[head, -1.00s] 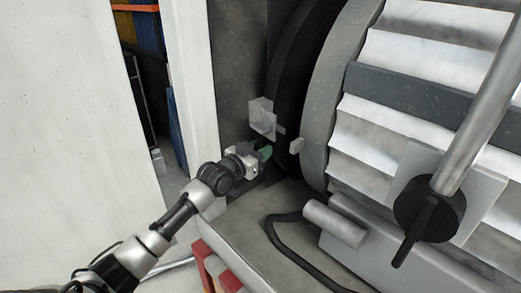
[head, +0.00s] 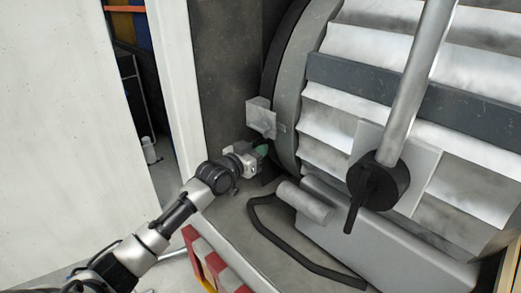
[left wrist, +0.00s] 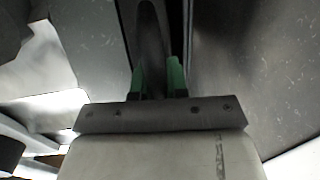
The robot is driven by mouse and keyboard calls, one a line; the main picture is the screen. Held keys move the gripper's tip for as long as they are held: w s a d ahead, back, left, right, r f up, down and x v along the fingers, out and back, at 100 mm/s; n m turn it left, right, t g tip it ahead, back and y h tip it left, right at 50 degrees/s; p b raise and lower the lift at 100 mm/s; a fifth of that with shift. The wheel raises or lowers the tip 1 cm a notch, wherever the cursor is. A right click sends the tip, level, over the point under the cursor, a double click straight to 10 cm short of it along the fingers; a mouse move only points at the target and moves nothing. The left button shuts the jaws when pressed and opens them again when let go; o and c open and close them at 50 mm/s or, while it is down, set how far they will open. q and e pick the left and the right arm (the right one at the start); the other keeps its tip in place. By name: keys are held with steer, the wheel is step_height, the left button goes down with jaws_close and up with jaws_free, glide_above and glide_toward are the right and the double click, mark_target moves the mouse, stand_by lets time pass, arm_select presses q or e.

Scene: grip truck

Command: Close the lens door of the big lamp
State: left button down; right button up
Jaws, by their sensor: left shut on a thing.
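The big lamp (head: 392,60) has a ribbed pale housing and a grey front ring (head: 300,70). Its lens door (head: 277,50) shows edge-on as a dark rim close against the ring's left side. A pale latch block (head: 259,116) sits at the door's edge, close to the ring. My left gripper (head: 263,150) is just below this block, with green fingertips. In the left wrist view the left gripper (left wrist: 157,78) is shut on a dark, narrow part of the door (left wrist: 151,40) between its fingers. Most of the door's face is hidden. My right gripper is not in view.
A silver yoke tube (head: 412,75) with a black knob (head: 378,183) crosses the lamp's side. A black cable (head: 285,248) lies on the grey floor below. Red blocks (head: 205,262) stand in front. A white panel (head: 75,130) fills the left.

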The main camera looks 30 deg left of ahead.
arm_select(q)
steer(key=shift+s+d+f+h, duration=0.1)
steer(key=shift+d+f+h, duration=0.15)
steer(key=shift+d, duration=0.35)
steer(key=c, duration=1.5)
jaws_free()
steer(key=shift+a, duration=0.25)
steer(key=shift+o, duration=1.2)
steer(key=shift+d, duration=0.2)
steer(key=shift+o, duration=0.7)
steer(key=shift+s+d+r, duration=0.1)
steer(key=shift+r, duration=0.05)
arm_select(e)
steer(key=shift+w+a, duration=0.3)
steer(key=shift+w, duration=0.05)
arm_select(q)
steer(key=b+v, duration=0.3)
steer(key=v, duration=0.7)
steer(key=shift+s+a, duration=0.3)
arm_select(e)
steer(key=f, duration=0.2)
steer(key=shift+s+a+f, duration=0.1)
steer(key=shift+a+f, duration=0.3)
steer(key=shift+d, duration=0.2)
